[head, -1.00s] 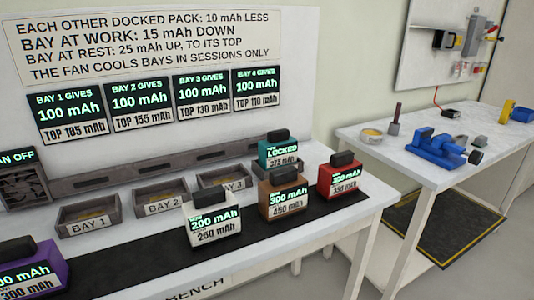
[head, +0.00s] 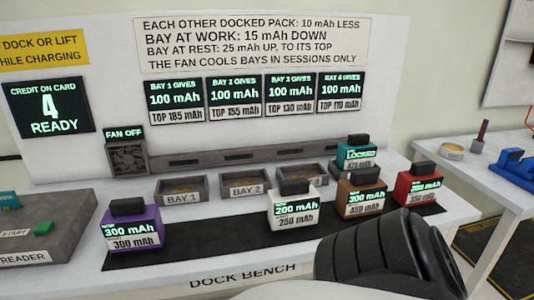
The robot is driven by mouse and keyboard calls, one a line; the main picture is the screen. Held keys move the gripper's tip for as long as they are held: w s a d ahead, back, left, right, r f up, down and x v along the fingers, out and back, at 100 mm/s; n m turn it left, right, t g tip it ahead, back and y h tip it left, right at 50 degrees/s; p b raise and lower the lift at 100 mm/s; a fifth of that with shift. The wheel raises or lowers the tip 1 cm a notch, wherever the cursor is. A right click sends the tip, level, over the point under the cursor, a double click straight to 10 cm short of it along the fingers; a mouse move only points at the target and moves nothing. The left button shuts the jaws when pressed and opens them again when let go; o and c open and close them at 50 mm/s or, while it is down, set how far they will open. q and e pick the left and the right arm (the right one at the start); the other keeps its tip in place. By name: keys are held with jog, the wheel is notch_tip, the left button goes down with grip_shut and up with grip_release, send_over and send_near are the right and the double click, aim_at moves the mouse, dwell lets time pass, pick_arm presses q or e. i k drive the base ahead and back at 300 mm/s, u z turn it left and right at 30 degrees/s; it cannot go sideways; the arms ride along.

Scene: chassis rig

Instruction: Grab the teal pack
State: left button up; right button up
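The teal pack (head: 356,158) stands at the back right of the dock bench, at the right end of the row of bays. It has a dark handle on top and its display reads LOCKED; the label below is partly hidden by the brown pack (head: 352,196) in front of it. A dark ribbed part of my arm shows at the lower right, well in front of the packs. No gripper fingers show in the head view.
A white pack (head: 293,211), a purple pack (head: 131,230) and a red pack (head: 416,189) stand on the black mat (head: 215,237). Bay 1 (head: 182,198) and Bay 2 (head: 245,191) hold no pack. The reader (head: 40,245) is at left. A side table (head: 480,180) is at right.

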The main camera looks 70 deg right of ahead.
aim_at(358, 152)
jog(key=u, duration=0.15)
jog(key=k, duration=1.3)
jog(key=z, duration=1.45)
